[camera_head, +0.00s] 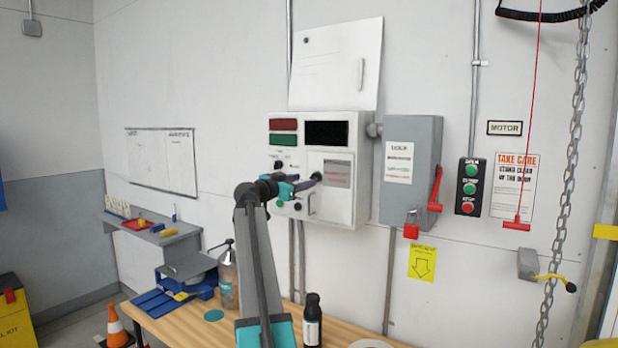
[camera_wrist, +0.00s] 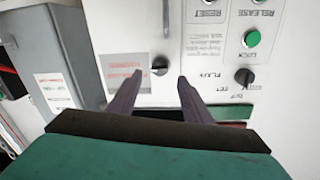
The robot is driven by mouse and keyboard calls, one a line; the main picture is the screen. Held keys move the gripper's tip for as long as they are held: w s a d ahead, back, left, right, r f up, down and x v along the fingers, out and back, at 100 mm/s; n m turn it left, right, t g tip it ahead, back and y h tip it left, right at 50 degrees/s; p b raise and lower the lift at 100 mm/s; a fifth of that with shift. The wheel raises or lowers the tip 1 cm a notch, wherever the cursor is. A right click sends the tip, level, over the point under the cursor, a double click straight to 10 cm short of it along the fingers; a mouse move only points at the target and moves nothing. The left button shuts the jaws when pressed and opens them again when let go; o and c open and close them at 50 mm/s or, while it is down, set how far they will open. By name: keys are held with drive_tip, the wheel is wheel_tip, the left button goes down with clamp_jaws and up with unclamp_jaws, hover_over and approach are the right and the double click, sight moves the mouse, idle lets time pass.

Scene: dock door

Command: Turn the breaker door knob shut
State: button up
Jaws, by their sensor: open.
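The breaker door (camera_head: 334,207) is a small white panel with a red-and-grey label, set in the lower right of the white control box. Its knob (camera_wrist: 160,66) is small, dark and round, beside the label in the wrist view. In the head view I cannot make the knob out from my gripper (camera_head: 311,180). My gripper is open, and its fingertips (camera_wrist: 160,79) lie to either side of the knob in the wrist view. The knob appears just beyond the tips, and I see no contact. The door looks flush with the box, but I cannot tell the knob's exact turn.
Another black selector knob (camera_wrist: 244,76) and a green button (camera_wrist: 252,38) sit close beside my fingers. A grey switch box (camera_head: 425,150) with a red lever (camera_head: 436,190) stands to the right. A wooden table (camera_head: 178,322) with a dark bottle (camera_head: 312,322) lies below.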

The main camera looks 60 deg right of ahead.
sight(311, 178)
drive_tip(key=shift+s+d+p, duration=0.2)
drive_tip(key=shift+d+p, duration=0.5)
drive_tip(key=shift+d, duration=2.05)
drive_tip(key=shift+c, duration=0.2)
